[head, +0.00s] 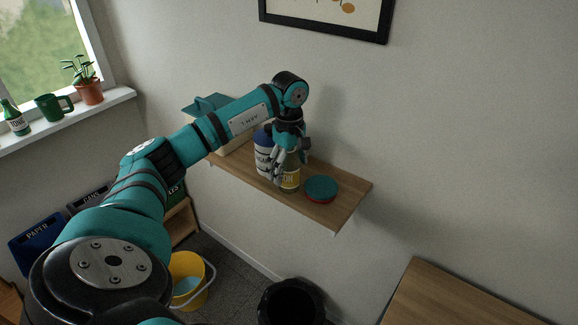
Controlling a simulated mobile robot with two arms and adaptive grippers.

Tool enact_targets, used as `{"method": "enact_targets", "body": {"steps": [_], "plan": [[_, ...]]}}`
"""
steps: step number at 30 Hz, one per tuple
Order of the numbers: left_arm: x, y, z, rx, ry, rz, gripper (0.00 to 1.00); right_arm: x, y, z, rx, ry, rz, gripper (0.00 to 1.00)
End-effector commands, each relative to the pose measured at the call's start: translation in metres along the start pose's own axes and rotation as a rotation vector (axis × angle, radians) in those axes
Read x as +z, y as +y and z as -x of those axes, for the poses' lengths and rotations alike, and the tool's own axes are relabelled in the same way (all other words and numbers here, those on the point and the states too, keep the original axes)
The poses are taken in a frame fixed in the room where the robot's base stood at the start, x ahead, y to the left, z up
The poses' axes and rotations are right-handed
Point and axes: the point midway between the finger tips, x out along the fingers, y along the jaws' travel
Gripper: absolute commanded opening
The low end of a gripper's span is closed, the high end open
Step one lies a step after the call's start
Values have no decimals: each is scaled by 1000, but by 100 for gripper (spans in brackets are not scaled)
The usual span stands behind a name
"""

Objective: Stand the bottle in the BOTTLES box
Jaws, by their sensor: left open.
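A bottle with a yellow label ending in "ON" (290,181) stands upright on the wooden wall shelf. My left gripper (283,170) is open and points down right at this bottle, covering much of its upper part; I cannot tell whether the fingers touch it. A small green bottle (15,118) stands on the windowsill at the far left. A green box (177,190) with a mostly hidden label shows behind my left arm; I cannot read whether it says BOTTLES. My right gripper is out of view.
Below are a PAPER box (38,244), a CANS box (88,197), a yellow bucket (188,272) and a black bin (291,302).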

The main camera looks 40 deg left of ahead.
Motion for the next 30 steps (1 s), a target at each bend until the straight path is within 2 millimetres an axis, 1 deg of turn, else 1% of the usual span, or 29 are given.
{"method": "enact_targets", "body": {"steps": [5,21,22,30], "plan": [[0,0,0,0,0,0,85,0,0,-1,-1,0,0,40],[0,0,0,1,0,0,15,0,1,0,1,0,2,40],[0,0,0,1,0,0,12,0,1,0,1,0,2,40],[0,1,3,2,0,0,12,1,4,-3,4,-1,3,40]]}}
